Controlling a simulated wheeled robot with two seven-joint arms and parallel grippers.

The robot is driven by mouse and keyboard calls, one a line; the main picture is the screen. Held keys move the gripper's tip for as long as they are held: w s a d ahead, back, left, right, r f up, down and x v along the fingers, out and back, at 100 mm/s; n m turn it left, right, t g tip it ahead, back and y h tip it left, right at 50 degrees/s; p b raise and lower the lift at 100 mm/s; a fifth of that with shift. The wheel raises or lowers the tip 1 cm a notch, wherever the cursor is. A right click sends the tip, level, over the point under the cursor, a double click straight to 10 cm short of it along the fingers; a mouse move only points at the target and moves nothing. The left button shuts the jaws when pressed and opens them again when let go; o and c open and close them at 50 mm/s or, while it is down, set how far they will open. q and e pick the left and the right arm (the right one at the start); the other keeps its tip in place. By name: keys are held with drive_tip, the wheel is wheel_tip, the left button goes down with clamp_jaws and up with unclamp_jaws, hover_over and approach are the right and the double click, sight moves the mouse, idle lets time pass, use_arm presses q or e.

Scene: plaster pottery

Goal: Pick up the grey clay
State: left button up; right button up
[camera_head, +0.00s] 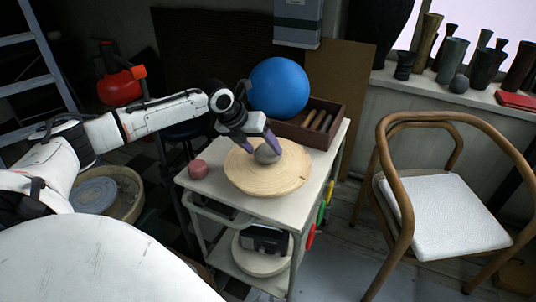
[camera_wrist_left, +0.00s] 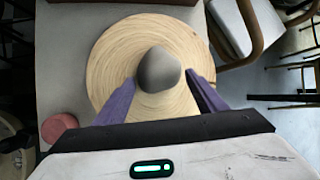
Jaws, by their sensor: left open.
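The grey clay (camera_head: 267,153) is a rounded lump on a round pale wooden board (camera_head: 268,182) on a white cart. It also shows in the left wrist view (camera_wrist_left: 159,70), near the middle of the board (camera_wrist_left: 110,62). My left gripper (camera_head: 262,152) is low over the board with its two purple fingers apart. In the left wrist view the fingers (camera_wrist_left: 160,92) stand on either side of the clay's near part, with visible gaps. I cannot tell how high the fingertips are above the board. My right gripper is not in view.
A pink cylinder (camera_head: 198,168) stands on the cart top (camera_head: 222,202), left of the board. A blue ball (camera_head: 279,87) and a wooden box with tools (camera_head: 325,134) are behind. A wooden chair (camera_head: 440,215) stands at right.

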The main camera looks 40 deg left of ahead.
use_arm(q)
drive_tip(key=shift+x, duration=1.45)
drive_tip(key=shift+w, duration=0.1)
drive_tip(key=c, duration=1.2)
drive_tip(key=shift+w+a+r, duration=0.1)
drive_tip(key=shift+r, duration=0.15)
drive_tip(key=c, duration=0.3)
drive_tip(key=shift+r, duration=0.1)
